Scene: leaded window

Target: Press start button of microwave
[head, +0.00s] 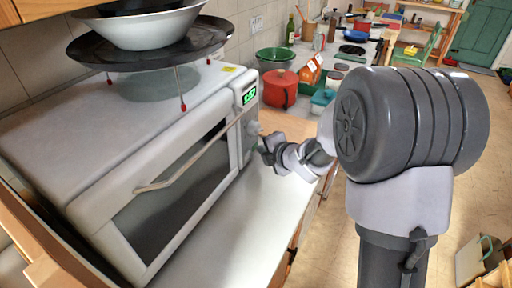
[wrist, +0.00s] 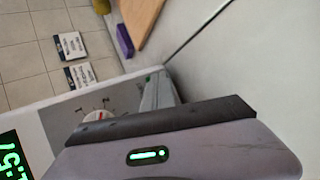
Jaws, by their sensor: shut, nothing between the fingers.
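The white microwave (head: 150,140) stands on the counter at the left in the head view, its door and long handle facing the lower right. Its control panel (head: 247,120) is at the door's right, with a lit green display (head: 249,96). In the wrist view the display (wrist: 12,155) shows at lower left, with a round dial (wrist: 98,116) beside it. My gripper (head: 268,150) is shut and empty, close in front of the panel's lower part. In the wrist view its fingers (wrist: 158,92) reach toward the panel. I cannot tell whether they touch it. No start button can be made out; my gripper covers part of the panel.
A dark round rack with a white bowl (head: 150,26) stands on top of the microwave. A red pot (head: 280,90), a green bowl (head: 274,56) and an orange box (head: 310,70) stand on the counter beyond.

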